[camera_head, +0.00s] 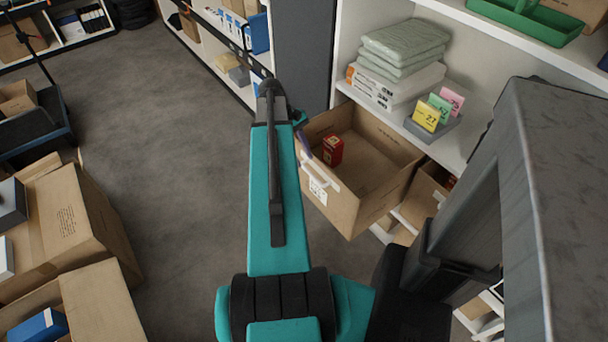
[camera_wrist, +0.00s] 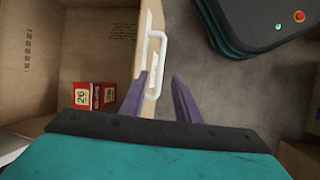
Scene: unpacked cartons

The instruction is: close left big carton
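The left big carton (camera_head: 374,205) is a brown open-topped drawer carton, pulled out from the white shelf. Its front panel carries a white handle and a white label. A small red box (camera_head: 333,151) lies inside; it also shows in the wrist view (camera_wrist: 83,95). In the wrist view, the carton's front wall (camera_wrist: 143,25) and white handle (camera_wrist: 155,60) are near my gripper (camera_wrist: 160,75). Its purple fingers are apart, one over the front wall beside the handle, one over the floor outside. I cannot tell whether they touch. In the head view my arm hides most of the gripper.
A second carton (camera_head: 427,194) sits to the right, under the shelf. Folded cloths (camera_head: 403,42) and number cards (camera_head: 433,112) stand on the shelf above. Open cartons (camera_head: 62,215) stand at the left. The grey floor (camera_head: 160,130) between is clear.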

